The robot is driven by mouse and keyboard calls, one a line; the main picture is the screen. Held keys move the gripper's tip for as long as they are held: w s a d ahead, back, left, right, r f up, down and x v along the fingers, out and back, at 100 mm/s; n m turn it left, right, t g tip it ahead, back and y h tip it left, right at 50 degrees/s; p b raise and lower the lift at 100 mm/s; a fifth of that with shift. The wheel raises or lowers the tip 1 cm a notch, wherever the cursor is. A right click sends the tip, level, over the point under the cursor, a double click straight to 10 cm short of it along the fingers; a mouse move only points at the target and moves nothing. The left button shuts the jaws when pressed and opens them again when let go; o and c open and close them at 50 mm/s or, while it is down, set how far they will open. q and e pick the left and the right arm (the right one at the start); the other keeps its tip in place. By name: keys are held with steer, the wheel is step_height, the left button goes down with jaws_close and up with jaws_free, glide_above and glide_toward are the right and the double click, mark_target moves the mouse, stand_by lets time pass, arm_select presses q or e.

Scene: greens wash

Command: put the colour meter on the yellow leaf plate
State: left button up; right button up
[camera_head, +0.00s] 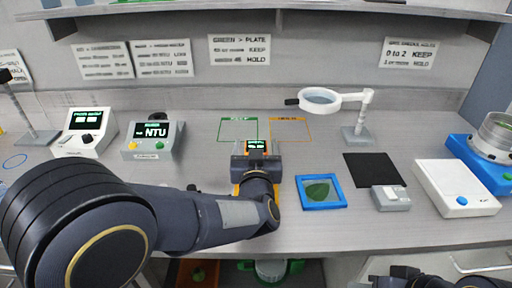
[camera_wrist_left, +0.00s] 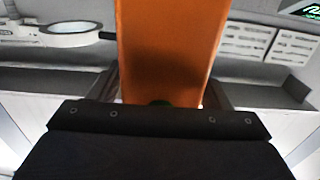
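The colour meter, an orange body with a small lit screen (camera_head: 257,146), is at my left gripper (camera_head: 256,162). In the left wrist view the orange body (camera_wrist_left: 170,45) stands between the fingers, which are shut on it. Below the gripper and forearm, a yellow-orange edge (camera_head: 277,194) shows on the bench; it looks like the yellow leaf plate, mostly hidden by my arm. Whether the meter touches it, I cannot tell. Only dark parts of my right arm show at the bottom right edge; its fingers cannot be made out.
A blue-framed plate (camera_head: 321,205) with a green leaf lies just right. Beyond are a black mat (camera_head: 372,165), a grey device (camera_head: 391,198), a white scale (camera_head: 455,188) and a ring magnifier (camera_head: 335,98). Green (camera_head: 238,130) and orange (camera_head: 291,130) outlines mark the bench behind. An NTU meter (camera_head: 153,140) stands left.

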arm_select(q)
steer(key=shift+r, duration=0.25)
steer(key=s, duration=1.2)
